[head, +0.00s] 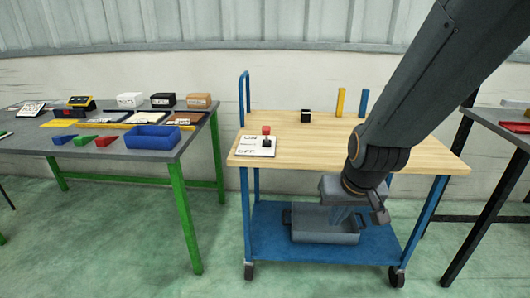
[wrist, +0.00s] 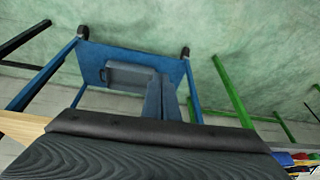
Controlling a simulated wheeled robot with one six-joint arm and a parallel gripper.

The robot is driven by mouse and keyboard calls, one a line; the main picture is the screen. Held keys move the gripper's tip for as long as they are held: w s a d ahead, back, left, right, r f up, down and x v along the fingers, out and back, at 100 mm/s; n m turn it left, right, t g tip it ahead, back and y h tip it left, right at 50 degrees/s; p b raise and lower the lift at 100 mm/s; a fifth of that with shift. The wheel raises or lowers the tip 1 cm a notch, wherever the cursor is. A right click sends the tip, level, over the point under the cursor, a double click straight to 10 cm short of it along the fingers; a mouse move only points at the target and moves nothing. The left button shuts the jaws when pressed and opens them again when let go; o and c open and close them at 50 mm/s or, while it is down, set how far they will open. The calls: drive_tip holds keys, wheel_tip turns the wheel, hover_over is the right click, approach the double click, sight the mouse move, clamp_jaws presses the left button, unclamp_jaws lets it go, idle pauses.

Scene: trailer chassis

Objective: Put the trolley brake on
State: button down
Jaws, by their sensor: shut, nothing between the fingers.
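The trolley (head: 320,146) has a wooden top and a blue frame with a lower shelf. On the left of its top lies a white plate (head: 254,148) marked ON at the back and OFF at the front. A small lever with a red knob (head: 266,130) and a black lower part stands at the plate's right side. I cannot tell its exact tilt. My gripper (head: 343,220) is in front of the trolley's front edge, lower than the top and well right of the lever. In the wrist view its two fingers (wrist: 160,80) lie together, shut and empty. The lever is not visible there.
A grey bin (head: 325,224) sits on the trolley's lower shelf (head: 272,240), behind my gripper. A black block (head: 306,116), yellow post (head: 340,102) and blue post (head: 363,103) stand on top. A green-legged table (head: 190,138) is left; another table (head: 505,125) is right.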

sight(265, 133)
drive_tip(key=w+a+f+t+b, duration=0.25)
drive_tip(key=w+a+b, duration=0.2)
drive_tip(key=w, duration=0.25)
drive_tip(key=w+a+f+t+y+b, duration=0.1)
drive_tip(key=w+a+t+b, duration=0.25)
drive_tip(key=w+b, duration=0.3)
drive_tip(key=w+a+f+t+b, duration=0.2)
drive_tip(key=w+a+t+b, duration=0.15)
drive_tip(key=w, duration=0.35)
drive_tip(key=w+a+r+m+t+h+b, duration=0.1)
drive_tip(key=a+t+b, duration=0.7)
drive_tip(key=b, duration=0.8)
drive_tip(key=shift+t+h, duration=0.7)
drive_tip(key=shift+t, duration=0.45)
drive_tip(key=shift+w, duration=0.1)
drive_tip(key=b+x, duration=0.4)
drive_tip(key=x, duration=0.9)
drive_tip(key=shift+w+d+r+b, duration=0.1)
drive_tip(key=shift+w+b, duration=0.15)
drive_tip(key=shift+b, duration=0.05)
drive_tip(key=shift+w+r, duration=0.2)
drive_tip(key=shift+r+p, duration=0.1)
drive_tip(key=shift+p, duration=0.25)
